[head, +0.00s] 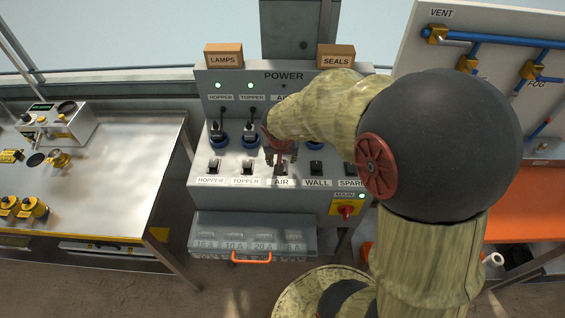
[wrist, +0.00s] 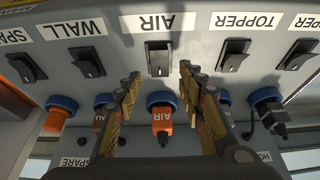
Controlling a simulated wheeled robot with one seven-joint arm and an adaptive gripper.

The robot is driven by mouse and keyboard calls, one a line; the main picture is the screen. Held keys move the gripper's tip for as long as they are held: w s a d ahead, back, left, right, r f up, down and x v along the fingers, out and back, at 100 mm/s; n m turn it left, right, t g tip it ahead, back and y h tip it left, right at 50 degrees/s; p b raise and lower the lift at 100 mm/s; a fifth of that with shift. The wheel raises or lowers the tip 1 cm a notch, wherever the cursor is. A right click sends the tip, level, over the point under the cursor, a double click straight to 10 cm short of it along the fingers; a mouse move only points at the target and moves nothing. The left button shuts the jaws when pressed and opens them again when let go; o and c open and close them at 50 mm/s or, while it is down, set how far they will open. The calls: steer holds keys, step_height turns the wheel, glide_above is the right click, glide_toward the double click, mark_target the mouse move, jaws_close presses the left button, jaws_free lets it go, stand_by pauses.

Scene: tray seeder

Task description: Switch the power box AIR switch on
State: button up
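The power box (head: 225,180) is a grey cabinet with a row of black rocker switches above printed labels. The AIR switch (wrist: 159,58) is in the upper middle of the inverted wrist view, beside its AIR label (wrist: 157,22). In the head view my gripper (head: 281,160) covers most of that switch; the AIR label (head: 281,182) shows below. My gripper (wrist: 160,76) is open and empty, its fingers apart on either side of the AIR switch's line. Contact cannot be told. The HOPPER and TOPPER lamps glow green; the lamp above AIR (head: 284,86) looks dark.
An orange AIR plug (wrist: 162,122) sits in its socket between my fingers. The TOPPER switch (wrist: 233,56) and WALL switch (wrist: 88,63) flank the AIR switch. A red-and-yellow main switch (head: 346,210) is at lower right. A steel bench (head: 110,180) stands left.

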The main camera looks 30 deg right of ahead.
steer(key=shift+b+x, duration=0.4)
steer(key=shift+x, duration=1.2)
steer(key=shift+c, duration=0.5)
jaws_close()
